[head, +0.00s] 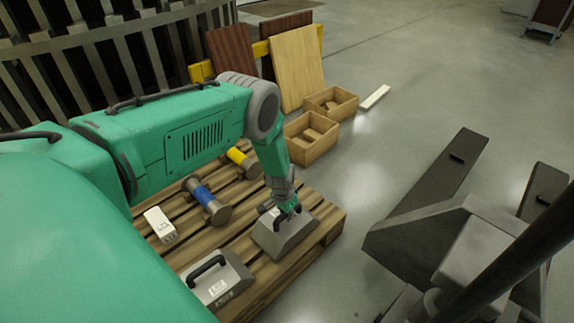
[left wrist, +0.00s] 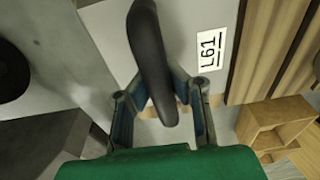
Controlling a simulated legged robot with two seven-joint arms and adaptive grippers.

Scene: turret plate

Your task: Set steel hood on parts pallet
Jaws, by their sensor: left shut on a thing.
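A grey steel hood (head: 278,237) with sloping sides is at the right corner of the wooden parts pallet (head: 330,220). It looks level and on or very close to the slats; I cannot tell whether it fully rests there. My left gripper (head: 288,208) reaches down from above and is shut on the hood's black handle. The left wrist view shows the gripper's fingers (left wrist: 163,108) on either side of the dark handle (left wrist: 150,50), with an L61 label (left wrist: 212,50) beside it. A second, similar hood (head: 222,284) sits nearer on the pallet. My right gripper is not in view.
The pallet also holds a blue-banded cylinder (head: 204,197), a yellow-banded one (head: 240,160) and a white box (head: 160,224). Wooden crates (head: 311,139) and leaning boards (head: 297,68) stand behind. A dark pallet truck (head: 430,205) stands right, with bare floor between.

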